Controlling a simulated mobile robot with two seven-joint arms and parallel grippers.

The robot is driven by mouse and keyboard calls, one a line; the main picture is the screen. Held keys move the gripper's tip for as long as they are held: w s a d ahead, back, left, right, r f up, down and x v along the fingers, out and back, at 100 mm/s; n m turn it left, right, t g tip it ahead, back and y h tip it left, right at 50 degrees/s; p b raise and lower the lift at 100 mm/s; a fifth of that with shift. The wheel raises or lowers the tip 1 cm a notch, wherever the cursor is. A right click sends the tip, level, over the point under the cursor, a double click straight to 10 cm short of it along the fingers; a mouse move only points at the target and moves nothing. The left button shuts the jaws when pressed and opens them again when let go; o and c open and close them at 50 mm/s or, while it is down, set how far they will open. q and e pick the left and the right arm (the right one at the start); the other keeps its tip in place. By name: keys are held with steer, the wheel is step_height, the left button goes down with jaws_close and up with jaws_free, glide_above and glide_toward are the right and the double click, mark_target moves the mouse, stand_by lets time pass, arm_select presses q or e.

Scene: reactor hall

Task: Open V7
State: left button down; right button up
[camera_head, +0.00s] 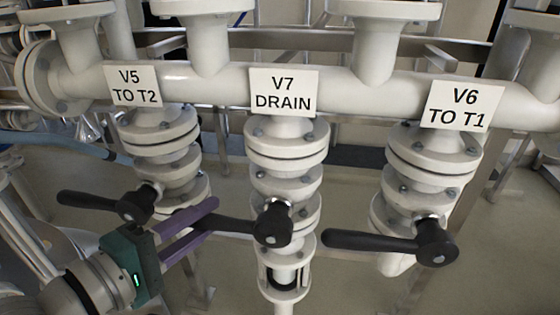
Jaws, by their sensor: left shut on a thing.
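The V7 valve's black lever handle (238,225) lies roughly level and points left from its hub, across the white vertical pipe under the "V7 DRAIN" sign (283,91). My left gripper (212,220), with purple fingers and a green body, reaches in from the lower left. Its fingers are closed around the outer end of the V7 lever, one above and one below, and they partly hide that end. My right gripper is out of view.
The V5 lever (92,203) is close above my left gripper and points left. The V6 lever (370,241) points left toward the V7 pipe. A white horizontal pipe (345,92) runs above the valves. Floor shows between the pipes.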

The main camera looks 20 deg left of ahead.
arm_select(q)
steer(key=shift+f+b, duration=0.3)
steer(key=shift+b, duration=0.15)
steer(key=w+d+f+n+t+y+b, duration=0.2)
steer(key=d+f+n+t+b, duration=0.4)
steer(key=n+b, duration=1.3)
steer(key=d+f+y+b, duration=0.1)
steer(key=d+f+b, duration=0.2)
steer(key=b, duration=0.7)
steer(key=shift+w+d+f+n+t, duration=0.15)
steer(key=shift+d+f+n+t, duration=0.05)
steer(key=shift+n+t, duration=0.1)
steer(key=shift+r, duration=0.1)
steer(key=c, duration=0.7)
jaws_free()
steer(key=shift+d+y, duration=0.1)
steer(key=shift+y, duration=0.3)
steer(key=shift+r, duration=0.1)
